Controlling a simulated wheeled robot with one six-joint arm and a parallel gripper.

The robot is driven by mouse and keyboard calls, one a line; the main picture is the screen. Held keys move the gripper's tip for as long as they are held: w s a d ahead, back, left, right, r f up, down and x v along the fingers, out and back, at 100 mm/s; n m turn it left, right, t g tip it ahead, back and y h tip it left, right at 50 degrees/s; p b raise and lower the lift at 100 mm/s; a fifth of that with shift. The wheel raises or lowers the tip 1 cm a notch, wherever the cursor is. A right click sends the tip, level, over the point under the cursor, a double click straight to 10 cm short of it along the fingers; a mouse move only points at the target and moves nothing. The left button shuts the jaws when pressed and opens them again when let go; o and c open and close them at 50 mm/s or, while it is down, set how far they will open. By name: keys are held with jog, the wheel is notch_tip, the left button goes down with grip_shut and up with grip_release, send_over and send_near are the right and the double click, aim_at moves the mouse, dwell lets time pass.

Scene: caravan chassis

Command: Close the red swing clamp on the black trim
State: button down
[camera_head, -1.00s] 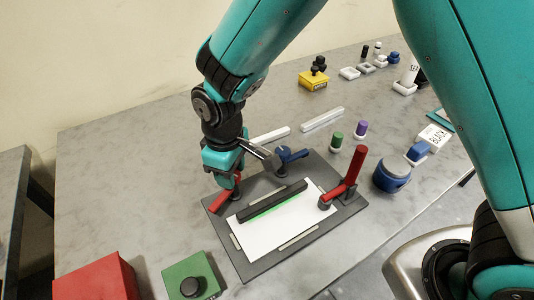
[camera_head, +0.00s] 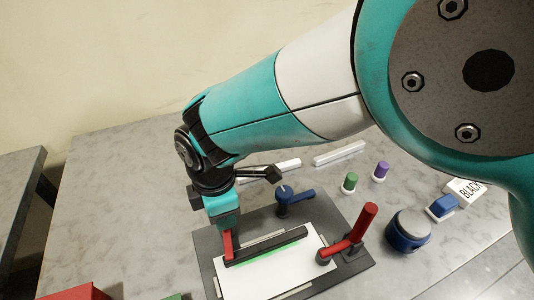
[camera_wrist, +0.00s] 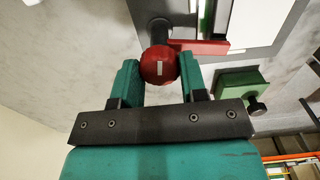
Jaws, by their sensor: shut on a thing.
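The red swing clamp (camera_head: 228,245) stands at the left end of the black trim (camera_head: 266,246). My gripper (camera_head: 224,219) is over it and hides its upper part. In the wrist view the red knob of its handle (camera_wrist: 158,66) sits between my two fingers (camera_wrist: 160,80), which are shut on it. The clamp's red arm (camera_wrist: 205,47) reaches right towards the end of the black trim (camera_wrist: 223,16); I cannot tell whether it presses on it. The trim lies on a white sheet (camera_head: 262,278) beside a green strip.
A second red clamp (camera_head: 342,248) with an upright handle stands at the right of the dark base plate (camera_head: 207,242). A blue clamp (camera_head: 295,196) is behind the trim. A blue round container (camera_head: 407,231) and a green peg (camera_head: 350,181) stand to the right.

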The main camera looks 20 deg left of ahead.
jog(key=shift+r+n, duration=0.15)
jog(key=shift+n, duration=0.85)
jog(key=c, duration=0.7)
grip_release()
jog(key=shift+o, duration=0.2)
notch_tip(320, 180, up, 17)
jog(key=b, duration=0.2)
jog(key=shift+r, duration=0.15)
jog(key=shift+s, duration=0.1)
